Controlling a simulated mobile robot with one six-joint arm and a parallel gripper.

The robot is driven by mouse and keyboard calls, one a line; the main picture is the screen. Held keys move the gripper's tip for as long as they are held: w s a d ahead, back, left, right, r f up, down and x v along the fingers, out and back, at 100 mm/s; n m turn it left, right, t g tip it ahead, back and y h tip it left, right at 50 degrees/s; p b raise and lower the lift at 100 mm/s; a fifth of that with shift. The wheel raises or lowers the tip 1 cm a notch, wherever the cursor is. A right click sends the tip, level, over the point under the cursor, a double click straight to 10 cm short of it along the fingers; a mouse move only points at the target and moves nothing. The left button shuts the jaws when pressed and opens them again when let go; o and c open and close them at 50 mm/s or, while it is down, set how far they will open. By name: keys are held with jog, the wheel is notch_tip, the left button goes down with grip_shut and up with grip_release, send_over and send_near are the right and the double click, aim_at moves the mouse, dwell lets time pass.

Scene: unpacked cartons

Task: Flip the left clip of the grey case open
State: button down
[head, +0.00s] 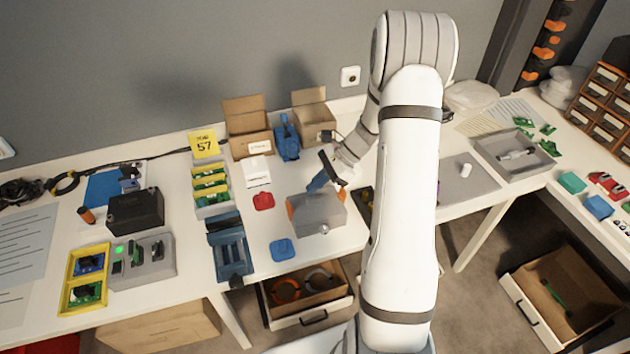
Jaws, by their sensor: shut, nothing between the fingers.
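The grey case (318,218) stands on the white table, left of my white arm. An orange clip (290,210) shows at its left end, and a bit of orange also shows at its upper right. A small round silvery part is on its front. I cannot tell from this view whether the left clip is up or down. My gripper (315,186) is shut and empty, tilted down over the back edge of the case, right of the left clip. Whether its tips touch the case is too small to tell.
Two open cardboard cartons (247,130) and a blue tool (287,138) stand behind the case. A red piece (263,201) and a blue piece (282,250) lie to its left, beside a dark blue holder (230,248). An open drawer (307,292) juts out below the table.

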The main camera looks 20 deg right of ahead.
aim_at(290, 211)
jog(key=shift+p+x, duration=0.3)
jog(key=shift+x, duration=2.8)
